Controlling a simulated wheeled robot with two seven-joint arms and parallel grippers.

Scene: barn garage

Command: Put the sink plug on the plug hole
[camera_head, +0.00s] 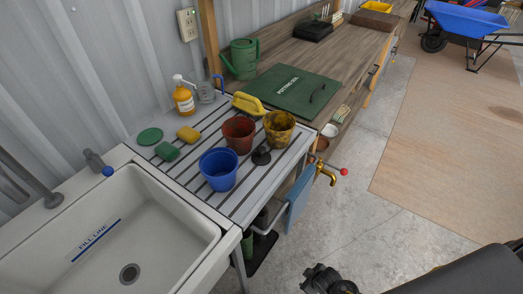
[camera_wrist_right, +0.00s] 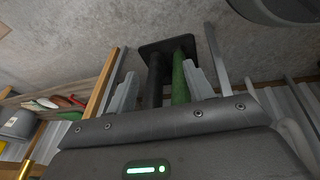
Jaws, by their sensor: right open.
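A small black piece with a knob, which looks like the sink plug (camera_head: 261,156), stands on the slatted drainer (camera_head: 248,197) beside the red pot (camera_head: 239,135) and the yellow pot (camera_head: 279,129). The plug hole (camera_head: 129,273) is a dark round drain in the floor of the white sink (camera_head: 165,215), uncovered. My right gripper (camera_wrist_right: 160,78) is open in the right wrist view, with its two grey fingers apart. A black and a green cylinder show beyond the fingers; I cannot tell their distance. Neither plug nor hole shows in that view. My left gripper is not in view.
A blue pot (camera_head: 219,169) stands at the drainer's front edge. A green disc (camera_head: 149,136), sponges and a soap bottle (camera_head: 183,98) lie further left.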

